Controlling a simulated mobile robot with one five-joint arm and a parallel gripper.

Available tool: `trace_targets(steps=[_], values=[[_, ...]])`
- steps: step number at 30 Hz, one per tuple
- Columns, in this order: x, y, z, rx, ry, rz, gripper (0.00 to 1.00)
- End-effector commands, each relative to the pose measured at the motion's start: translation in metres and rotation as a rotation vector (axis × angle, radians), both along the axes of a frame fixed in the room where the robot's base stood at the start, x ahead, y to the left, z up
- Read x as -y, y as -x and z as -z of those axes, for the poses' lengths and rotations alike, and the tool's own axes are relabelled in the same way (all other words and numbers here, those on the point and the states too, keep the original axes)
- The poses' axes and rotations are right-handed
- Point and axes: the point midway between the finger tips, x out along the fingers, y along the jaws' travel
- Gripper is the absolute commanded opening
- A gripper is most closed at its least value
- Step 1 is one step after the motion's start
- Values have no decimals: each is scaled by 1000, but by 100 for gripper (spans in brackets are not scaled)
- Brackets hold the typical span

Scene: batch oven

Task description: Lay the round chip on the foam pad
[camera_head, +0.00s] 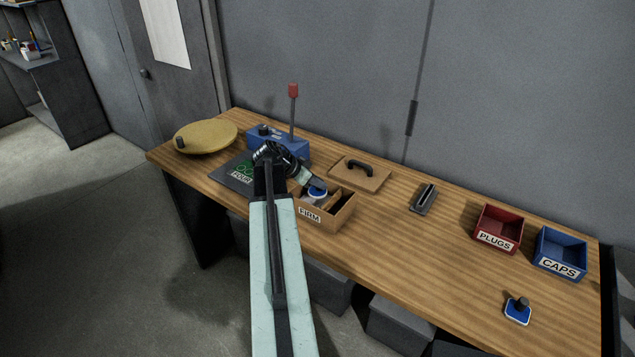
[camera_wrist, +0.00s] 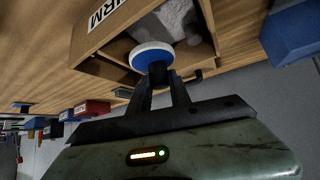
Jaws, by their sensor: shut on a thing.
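The round chip (camera_wrist: 150,55) is blue with a white rim and has a dark knob. My gripper (camera_wrist: 158,80) is shut on that knob. The chip also shows in the head view (camera_head: 318,191), at the FIRM box. The FIRM box (camera_head: 330,219) is an open brown box with inner dividers; its wall shows in the wrist view (camera_wrist: 95,40). A grey, soft-looking piece, apparently the foam pad (camera_wrist: 182,18), lies inside the box, partly behind the chip. I cannot tell whether the chip touches it. My gripper in the head view (camera_head: 315,185) reaches down over the box.
A lid with a black handle (camera_head: 362,170) lies behind the box. A blue unit with a red-topped lever (camera_head: 278,142) and a dark mat (camera_head: 232,172) are left. PLUGS (camera_head: 497,239) and CAPS (camera_head: 558,266) bins stand right, near a blue-white knobbed piece (camera_head: 517,311).

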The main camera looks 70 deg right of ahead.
Motion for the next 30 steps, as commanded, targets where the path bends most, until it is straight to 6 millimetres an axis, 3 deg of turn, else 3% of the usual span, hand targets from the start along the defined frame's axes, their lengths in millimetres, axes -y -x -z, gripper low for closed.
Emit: trace_targets(steps=[30], values=[[0,1,22,0,0,1,0]])
